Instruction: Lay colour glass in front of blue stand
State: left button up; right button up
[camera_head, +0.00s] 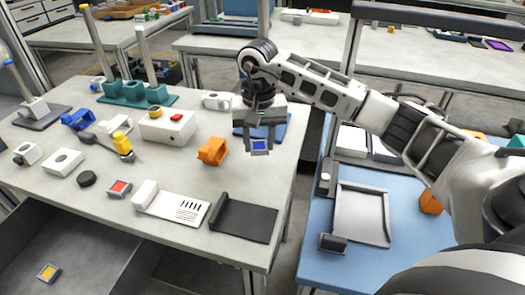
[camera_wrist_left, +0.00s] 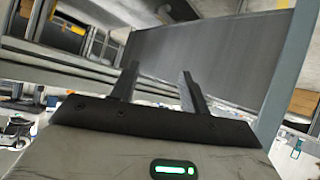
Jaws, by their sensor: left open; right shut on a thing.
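My right gripper (camera_head: 260,134) points down above the right part of the grey table and is shut on a small square colour glass (camera_head: 260,146), blue in a grey frame. The glass hangs below the fingers, over the table near its right edge. A blue stand (camera_head: 77,119) sits on the table's left side, well apart from the held glass. A similar red square (camera_head: 119,188) lies near the front, and a yellow one (camera_head: 47,272) lies in the grey bin below. My left gripper (camera_wrist_left: 158,82) is open and empty in the left wrist view; the head view does not show it.
An orange stand (camera_head: 212,151) is left of the held glass. A white box with a red button (camera_head: 167,126), a teal base with posts (camera_head: 137,94) and a black tray (camera_head: 243,219) also stand on the table. A blue mat (camera_head: 281,125) lies behind the gripper.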

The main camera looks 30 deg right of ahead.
aim_at(262, 145)
jog(key=f, duration=0.3)
jog(key=shift+s+d+f, duration=0.15)
jog(key=shift+d, duration=0.25)
jog(key=shift+f, duration=0.35)
jog(key=shift+f, duration=0.1)
jog(key=o, duration=1)
notch_tip(262, 145, up, 12)
jog(key=shift+r, duration=0.15)
jog(key=shift+r, duration=0.1)
